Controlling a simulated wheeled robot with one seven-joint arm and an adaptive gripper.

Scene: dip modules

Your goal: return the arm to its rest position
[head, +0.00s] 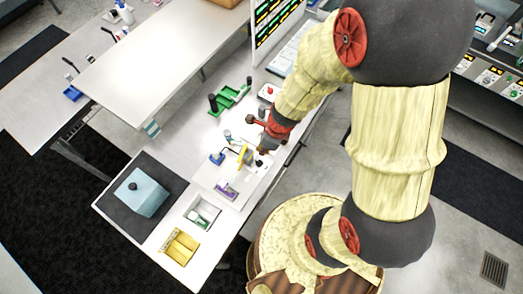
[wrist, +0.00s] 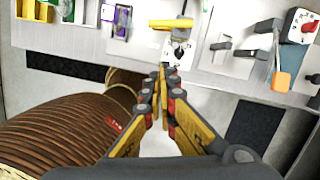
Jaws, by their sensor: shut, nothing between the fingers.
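My arm reaches from the right of the head view down to the workbench (head: 213,135). My gripper (wrist: 165,72) shows in the wrist view with its black and yellow fingers together and nothing between them. The fingertips appear just off the bench's front edge, below a small white module with a black knob (wrist: 178,50). In the head view the gripper (head: 267,146) is small and partly hidden by the wrist, close to the yellow-handled module (head: 246,155).
The bench holds a purple-framed piece (head: 226,192), a blue module (head: 217,157), a green tray (head: 229,97), a yellow tray (head: 180,246) and a teal block (head: 148,193). A red-button box (wrist: 301,26) and an orange-tipped lever (wrist: 282,81) stand at right in the wrist view.

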